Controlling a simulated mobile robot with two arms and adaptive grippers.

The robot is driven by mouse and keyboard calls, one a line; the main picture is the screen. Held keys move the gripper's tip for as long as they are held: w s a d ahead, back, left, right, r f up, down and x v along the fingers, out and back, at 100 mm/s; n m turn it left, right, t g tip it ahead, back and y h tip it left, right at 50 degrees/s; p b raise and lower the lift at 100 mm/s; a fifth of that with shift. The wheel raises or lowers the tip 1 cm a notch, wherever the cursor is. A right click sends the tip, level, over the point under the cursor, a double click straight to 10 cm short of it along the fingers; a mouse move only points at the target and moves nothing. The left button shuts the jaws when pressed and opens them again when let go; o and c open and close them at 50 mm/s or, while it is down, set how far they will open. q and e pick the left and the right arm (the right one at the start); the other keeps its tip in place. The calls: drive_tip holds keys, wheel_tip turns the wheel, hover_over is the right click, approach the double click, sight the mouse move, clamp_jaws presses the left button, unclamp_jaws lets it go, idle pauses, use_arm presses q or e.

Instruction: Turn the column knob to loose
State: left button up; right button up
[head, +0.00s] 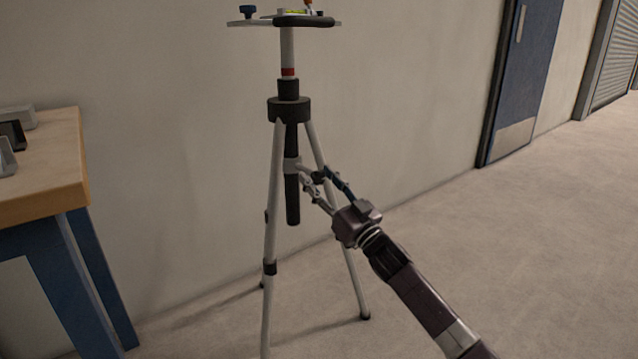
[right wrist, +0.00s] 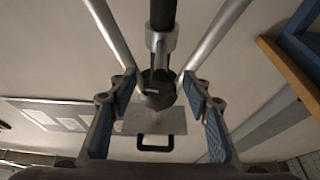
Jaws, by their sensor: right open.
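The tripod (head: 272,220) stands upright near the wall, with a dark centre column (head: 292,200) between its legs. In the right wrist view, a round dark column knob (right wrist: 157,92) with a pale pointer mark sits below a grey collar (right wrist: 160,42). My right gripper (head: 314,180) is open beside the column's lower part. Its two blue-padded fingers stand on either side of the knob in the right wrist view, with visible gaps. In the head view the knob is hard to make out behind the fingers. My left gripper is not in view.
A wooden-topped table (head: 70,185) with blue legs stands at the left, with grey blocks on it. The floor at the right is clear, up to a blue door (head: 522,75).

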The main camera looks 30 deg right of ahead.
drive_tip(key=shift+c, duration=0.7)
drive_tip(key=c, duration=1)
drive_tip(key=shift+w, duration=0.1)
